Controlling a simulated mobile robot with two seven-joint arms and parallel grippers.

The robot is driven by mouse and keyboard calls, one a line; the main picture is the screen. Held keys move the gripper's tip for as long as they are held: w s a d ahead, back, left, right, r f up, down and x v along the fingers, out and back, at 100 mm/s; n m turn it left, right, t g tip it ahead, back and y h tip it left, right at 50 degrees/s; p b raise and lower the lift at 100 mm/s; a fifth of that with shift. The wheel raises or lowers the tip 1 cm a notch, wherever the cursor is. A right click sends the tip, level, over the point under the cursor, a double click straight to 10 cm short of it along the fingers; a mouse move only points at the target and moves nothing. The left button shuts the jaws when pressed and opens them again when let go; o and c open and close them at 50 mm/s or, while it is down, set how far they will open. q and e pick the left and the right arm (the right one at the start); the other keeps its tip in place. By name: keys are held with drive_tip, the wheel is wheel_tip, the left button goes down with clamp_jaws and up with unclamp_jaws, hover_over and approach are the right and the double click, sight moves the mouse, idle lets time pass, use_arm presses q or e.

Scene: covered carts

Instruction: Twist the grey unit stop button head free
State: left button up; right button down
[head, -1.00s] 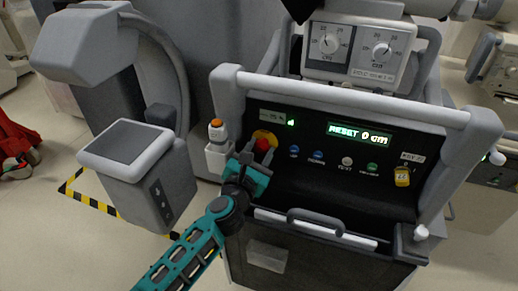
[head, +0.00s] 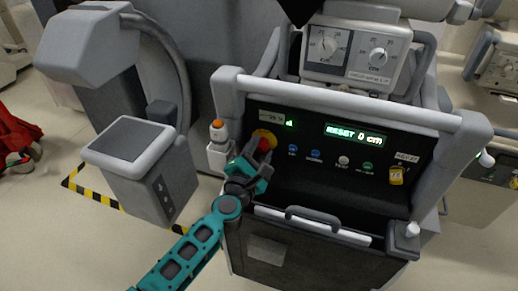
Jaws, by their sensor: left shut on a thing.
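The grey unit (head: 300,85) stands in the middle of the head view, with a dark sloped control panel. Its stop button (head: 265,143) is a red head on a yellow surround, at the panel's left end. My left gripper (head: 257,158) is at the button and shut on the red head. The fingers cover the lower part of the head, so its exact turn cannot be told. My right gripper is not in view.
A row of small buttons (head: 343,161) and a green display reading "RESET 0 cm" (head: 356,135) lie right of the stop button. An orange-topped holder (head: 218,130) stands close left. A grey handlebar (head: 340,102) runs above the panel. A drawer handle (head: 315,217) sits below.

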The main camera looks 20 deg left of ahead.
use_arm(q)
drive_tip(key=o, duration=1.1)
drive_tip(key=s, duration=1.3)
drive_tip(key=shift+a, duration=0.25)
